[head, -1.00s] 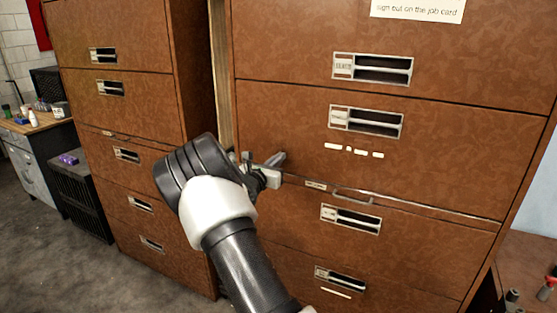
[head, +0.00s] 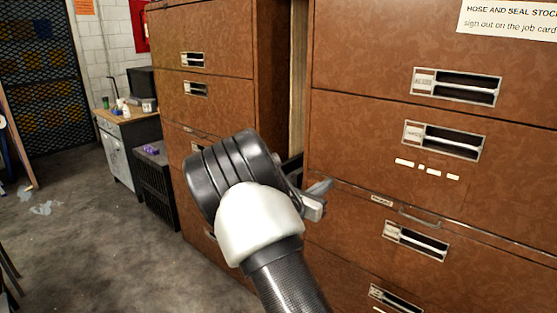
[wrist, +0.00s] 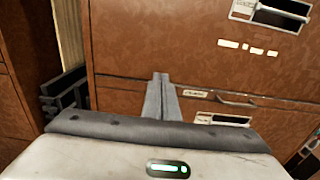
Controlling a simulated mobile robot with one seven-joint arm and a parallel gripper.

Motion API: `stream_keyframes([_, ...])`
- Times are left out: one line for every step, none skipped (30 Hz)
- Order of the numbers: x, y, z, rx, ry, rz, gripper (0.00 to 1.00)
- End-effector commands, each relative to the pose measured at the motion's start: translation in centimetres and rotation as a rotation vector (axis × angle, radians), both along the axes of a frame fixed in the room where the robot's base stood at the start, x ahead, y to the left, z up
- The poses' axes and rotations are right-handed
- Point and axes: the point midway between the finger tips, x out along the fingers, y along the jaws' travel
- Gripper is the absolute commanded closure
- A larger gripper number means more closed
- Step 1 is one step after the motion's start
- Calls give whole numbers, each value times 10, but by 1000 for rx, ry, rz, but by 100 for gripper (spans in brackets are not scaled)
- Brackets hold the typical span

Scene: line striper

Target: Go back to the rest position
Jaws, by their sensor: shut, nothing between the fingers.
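My gripper (head: 318,190) is in the middle of the head view, in front of the right-hand brown filing cabinet (head: 390,60). Its fingers are together and hold nothing. In the wrist view, the closed fingers (wrist: 162,98) point toward the same cabinet front (wrist: 150,45), just left of a thin drawer with a small metal pull (wrist: 238,100). I cannot tell the exact gap between fingertips and cabinet, but nothing is seen gripped. The drawers in view look closed.
A second brown cabinet (head: 222,30) stands to the left, with a narrow gap between the two. Further left are a black crate-like box (head: 155,185), a workbench (head: 120,120) and a blue-black mesh panel (head: 40,70). Open grey floor (head: 90,230) lies at the left.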

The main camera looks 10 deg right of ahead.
Motion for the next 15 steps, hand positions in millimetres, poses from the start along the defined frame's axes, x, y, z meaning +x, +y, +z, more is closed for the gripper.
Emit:
stream_keyframes([-3,-3,4,16,-11,-13,100])
stream_keyframes([-7,-6,8,34,-22,-27,100])
stream_keyframes([-15,-12,15,71,-43,-56,100])
stream_keyframes([-24,-17,21,108,-65,-84,100])
stream_keyframes([-34,-23,27,155,-92,-119,100])
stream_keyframes([-50,-31,37,227,-134,-173,100])
stream_keyframes([-65,-37,43,290,-170,-220,100])
stream_keyframes([-81,-42,50,358,-209,-268,100])
stream_keyframes([-103,-47,57,451,-261,-334,100])
stream_keyframes([-119,-49,62,524,-302,-384,100])
stream_keyframes([-135,-49,66,595,-342,-433,100])
stream_keyframes([-156,-47,71,688,-393,-494,100])
stream_keyframes([-172,-45,75,758,-431,-540,100])
stream_keyframes([-187,-41,78,827,-468,-585,100])
stream_keyframes([-206,-35,83,919,-518,-644,100])
